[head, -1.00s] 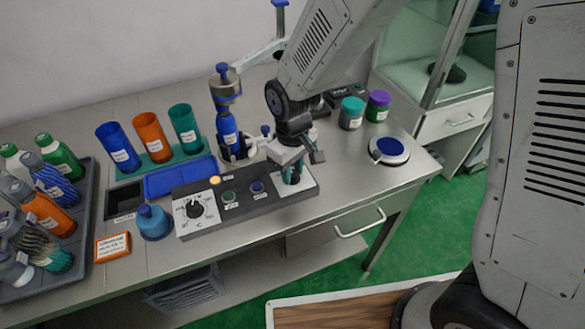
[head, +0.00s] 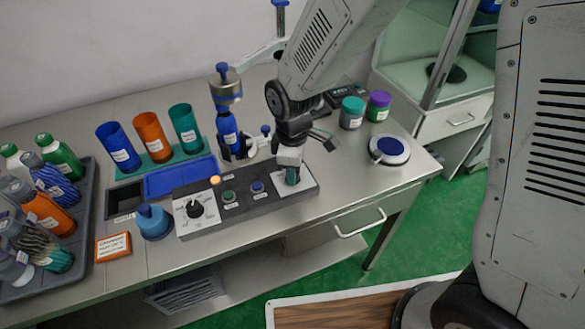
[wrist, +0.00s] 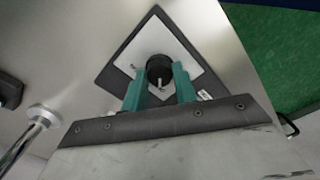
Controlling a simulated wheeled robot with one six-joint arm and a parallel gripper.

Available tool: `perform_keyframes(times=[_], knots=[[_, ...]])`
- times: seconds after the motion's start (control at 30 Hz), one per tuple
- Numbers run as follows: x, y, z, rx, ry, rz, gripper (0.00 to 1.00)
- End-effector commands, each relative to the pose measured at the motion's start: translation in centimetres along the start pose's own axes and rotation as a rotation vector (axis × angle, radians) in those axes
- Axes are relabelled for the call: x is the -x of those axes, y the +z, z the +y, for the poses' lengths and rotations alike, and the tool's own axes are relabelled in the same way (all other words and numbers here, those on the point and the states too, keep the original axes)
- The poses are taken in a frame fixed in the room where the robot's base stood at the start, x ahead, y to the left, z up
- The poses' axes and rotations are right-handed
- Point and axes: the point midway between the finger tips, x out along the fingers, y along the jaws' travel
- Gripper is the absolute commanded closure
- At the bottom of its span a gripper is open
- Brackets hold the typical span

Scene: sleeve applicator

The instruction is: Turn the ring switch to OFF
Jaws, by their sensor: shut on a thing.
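The control panel (head: 243,205) is a dark strip along the table's front. At its right end is a white switch plate (head: 303,183), mostly hidden by my gripper in the head view. In the wrist view a round black knob (wrist: 159,67) stands on this white plate (wrist: 186,57). My gripper (wrist: 160,74) points down at it, its teal fingers one on each side, shut on the knob. A light mark shows by the knob's lower edge. The plate's lettering is too small to read. In the head view my gripper (head: 291,176) covers the knob.
A second black dial (head: 195,209) on a white plate sits at the panel's left end, with a green button (head: 229,197) and a blue button (head: 257,187) between. The blue bottle (head: 228,130) in the applicator stands behind. Bare table lies right of the panel.

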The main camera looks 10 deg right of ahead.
Motion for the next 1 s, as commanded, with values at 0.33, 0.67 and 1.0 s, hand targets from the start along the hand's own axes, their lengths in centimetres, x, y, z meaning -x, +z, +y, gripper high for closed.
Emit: perform_keyframes(times=[0.33,0.67,1.0], knots=[[0.1,-0.1,0.1,0.008,0.003,0.003,0.94],[0.1,-0.1,0.1,0.007,0.002,0.001,0.5],[2.6,-0.1,0.1,0.007,0.005,0.004,0.5]])
